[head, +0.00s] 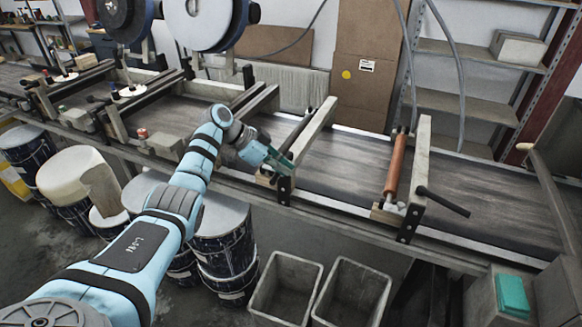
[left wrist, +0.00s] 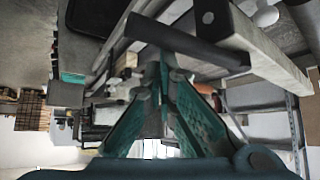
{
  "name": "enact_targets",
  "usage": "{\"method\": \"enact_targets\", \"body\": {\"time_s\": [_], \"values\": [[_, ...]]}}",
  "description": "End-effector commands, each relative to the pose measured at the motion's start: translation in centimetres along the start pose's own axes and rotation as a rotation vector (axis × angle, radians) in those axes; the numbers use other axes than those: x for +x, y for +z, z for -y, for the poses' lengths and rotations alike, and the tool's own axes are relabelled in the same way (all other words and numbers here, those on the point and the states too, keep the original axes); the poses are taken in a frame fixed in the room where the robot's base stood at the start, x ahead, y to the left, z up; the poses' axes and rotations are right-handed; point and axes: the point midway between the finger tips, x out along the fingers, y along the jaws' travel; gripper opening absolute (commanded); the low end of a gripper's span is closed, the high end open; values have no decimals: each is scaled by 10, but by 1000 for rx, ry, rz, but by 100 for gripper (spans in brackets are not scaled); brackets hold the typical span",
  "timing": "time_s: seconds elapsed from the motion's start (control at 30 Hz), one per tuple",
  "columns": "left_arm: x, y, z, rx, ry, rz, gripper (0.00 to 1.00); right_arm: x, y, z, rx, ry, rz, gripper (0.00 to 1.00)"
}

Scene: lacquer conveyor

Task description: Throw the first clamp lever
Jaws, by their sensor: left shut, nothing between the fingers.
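My left gripper (head: 284,164) is at a pale clamp frame (head: 312,135) on the conveyor in the head view. Its teal fingers are shut and empty, and they meet in the left wrist view (left wrist: 165,62). A dark clamp lever (left wrist: 188,43) crosses just beyond the fingertips in the left wrist view; I cannot tell whether they touch it. In the head view this lever is largely hidden by the gripper. Another black clamp lever (head: 443,201) sticks out to the right from the frame with the copper-coloured roller (head: 396,165). My right gripper is not in view.
Two grey bins (head: 285,288) stand on the floor in front. Several drums (head: 225,250) stand below my left arm. A green block (head: 512,295) is at the lower right.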

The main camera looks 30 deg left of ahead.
Motion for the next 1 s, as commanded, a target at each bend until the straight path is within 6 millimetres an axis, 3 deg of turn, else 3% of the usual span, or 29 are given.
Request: {"method": "enact_targets", "body": {"time_s": [0.77, 1.0], "values": [[-7, 9, 5, -4, -3, 5, 0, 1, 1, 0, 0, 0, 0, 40], [0, -9, -6, 3, 4, 5, 0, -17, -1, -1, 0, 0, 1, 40]]}}
